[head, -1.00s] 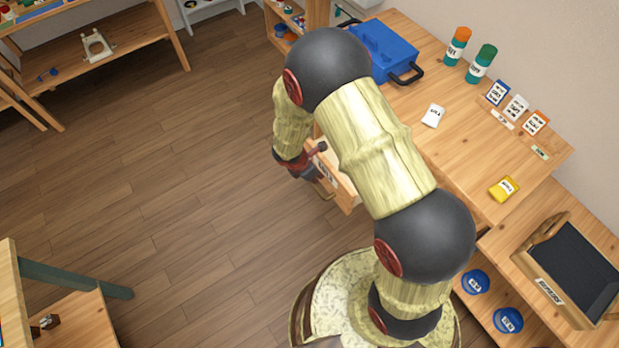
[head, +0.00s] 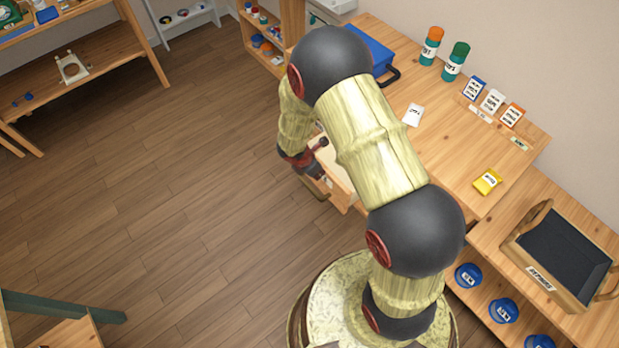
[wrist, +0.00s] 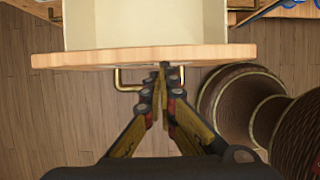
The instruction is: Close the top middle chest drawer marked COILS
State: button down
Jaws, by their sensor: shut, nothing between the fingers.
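The pulled-out drawer (head: 343,188) juts from the wooden chest under the worktop, partly hidden by my arm in the head view. In the wrist view its wooden front (wrist: 210,55) crosses the top of the picture, with the pale, empty-looking inside beyond it. A brass bar handle (wrist: 122,84) sticks out from the front. My gripper (wrist: 162,75) is shut and empty, its fingertips at the drawer front beside the handle's right part. I cannot tell whether they touch. In the head view my gripper (head: 322,181) is at the drawer's outer side. No COILS label is readable.
The worktop (head: 440,150) holds a blue toolbox (head: 372,48), two canisters, small cards and a yellow packet (head: 487,182). A wooden tray (head: 560,262) sits on the lower bench at right. The floor (head: 180,200) left of the drawer is clear.

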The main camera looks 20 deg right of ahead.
jog(key=w+d+p, duration=0.2)
jog(key=w+d, duration=0.1)
jog(key=d, duration=0.6)
jog(key=w+d+p, duration=0.2)
jog(key=w+d, duration=0.1)
jog(key=d, duration=0.7)
jog(key=shift+w+d, duration=0.2)
jog(key=shift+d, duration=0.1)
jog(key=shift+a, duration=0.1)
